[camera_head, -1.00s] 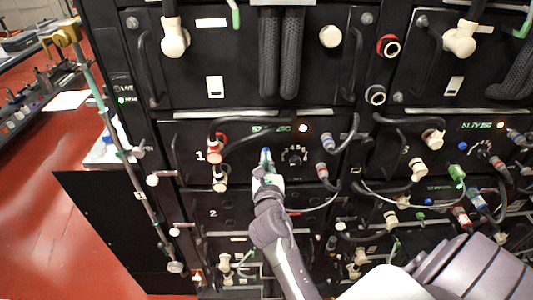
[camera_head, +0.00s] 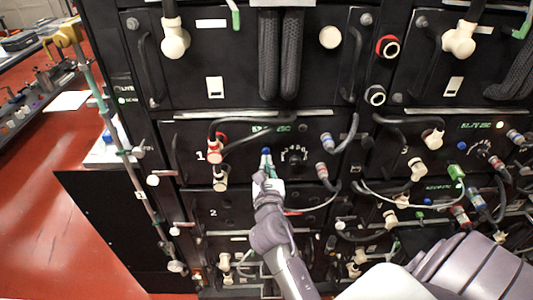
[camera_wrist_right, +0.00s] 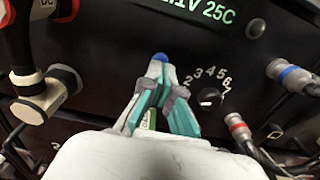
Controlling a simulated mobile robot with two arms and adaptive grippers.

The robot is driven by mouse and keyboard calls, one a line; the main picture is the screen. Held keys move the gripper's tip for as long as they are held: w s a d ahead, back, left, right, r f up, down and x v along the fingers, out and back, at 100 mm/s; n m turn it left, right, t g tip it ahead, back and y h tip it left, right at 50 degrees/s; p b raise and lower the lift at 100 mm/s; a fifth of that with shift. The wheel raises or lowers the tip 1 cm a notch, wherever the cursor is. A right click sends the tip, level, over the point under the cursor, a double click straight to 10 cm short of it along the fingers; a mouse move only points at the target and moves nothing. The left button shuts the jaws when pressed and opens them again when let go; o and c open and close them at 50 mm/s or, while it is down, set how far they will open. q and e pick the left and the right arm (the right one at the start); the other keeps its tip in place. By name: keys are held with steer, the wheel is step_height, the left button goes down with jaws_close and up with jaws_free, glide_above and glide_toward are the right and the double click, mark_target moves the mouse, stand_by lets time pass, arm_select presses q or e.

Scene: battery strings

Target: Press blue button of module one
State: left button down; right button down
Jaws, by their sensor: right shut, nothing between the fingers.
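Module one (camera_head: 240,168) is the black panel marked "1", with a lit green display and a numbered dial. Its blue button (camera_head: 266,151) shows just above the fingertips of my right gripper (camera_head: 267,172). In the right wrist view the blue button (camera_wrist_right: 159,57) sits at the tips of the teal fingers of the right gripper (camera_wrist_right: 160,78), partly covered by them. The fingers are shut with nothing between them. I cannot tell whether the tips touch the button or whether it is pushed in. My left gripper is not in view.
The dial (camera_wrist_right: 210,97) is just right of the fingers. Red and white cable plugs (camera_head: 217,150) are to the left, and more plugs (camera_head: 327,142) and cables to the right. Module two lies below. A pole (camera_head: 108,115) stands at the rack's left side.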

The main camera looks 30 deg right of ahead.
steer(key=v, duration=0.5)
steer(key=shift+s+a+f, duration=0.15)
steer(key=shift+s+a, duration=0.05)
steer(key=shift+a, duration=0.05)
steer(key=shift+w, duration=0.1)
